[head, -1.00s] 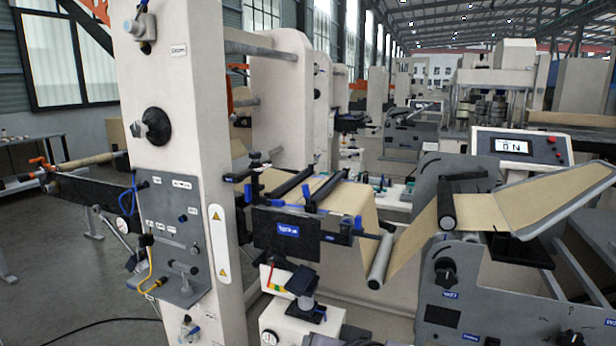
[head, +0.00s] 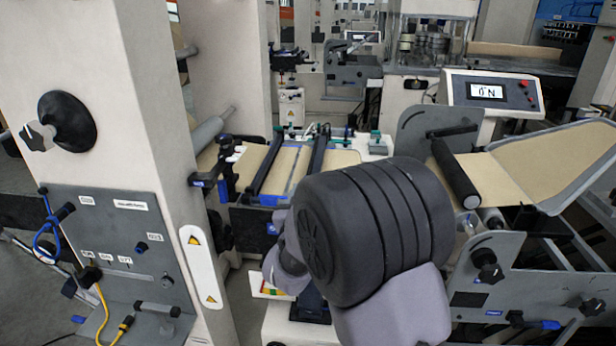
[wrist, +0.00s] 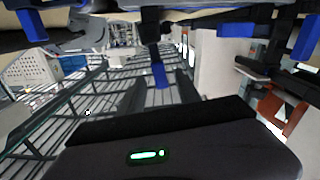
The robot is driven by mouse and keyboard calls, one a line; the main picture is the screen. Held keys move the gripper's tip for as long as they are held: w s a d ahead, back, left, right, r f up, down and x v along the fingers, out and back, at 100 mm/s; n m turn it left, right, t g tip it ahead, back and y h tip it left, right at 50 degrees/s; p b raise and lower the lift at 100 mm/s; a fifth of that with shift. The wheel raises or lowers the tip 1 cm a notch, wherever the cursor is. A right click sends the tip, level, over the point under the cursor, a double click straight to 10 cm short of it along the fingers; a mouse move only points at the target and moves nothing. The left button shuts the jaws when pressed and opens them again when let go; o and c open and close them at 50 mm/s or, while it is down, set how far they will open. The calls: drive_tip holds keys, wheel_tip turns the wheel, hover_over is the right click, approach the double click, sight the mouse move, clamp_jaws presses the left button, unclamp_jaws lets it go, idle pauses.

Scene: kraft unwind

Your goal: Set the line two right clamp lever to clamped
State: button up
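In the wrist view, a blue lever (wrist: 160,75) hangs from a black mount near the top middle. The two dark fingers of my gripper (wrist: 160,85) stand apart on either side of it in the picture; I cannot tell whether they touch it. More blue levers show at the upper right (wrist: 302,40) and upper left (wrist: 28,22). No label shows which lever is the line two right one. In the head view, the splice table (head: 262,216) carries black bars and a blue lever (head: 224,190) at its left. My dark arm hides its right part and my fingers.
A cream column (head: 110,110) with a grey panel (head: 130,250) stands close at the left. A grey machine frame (head: 520,270) with knobs and a roller (head: 455,175) is at the right. A display box (head: 490,93) stands behind.

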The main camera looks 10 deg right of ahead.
drive_tip(key=x, duration=0.6)
drive_tip(key=shift+w, duration=0.3)
clamp_jaws()
idle(1.0)
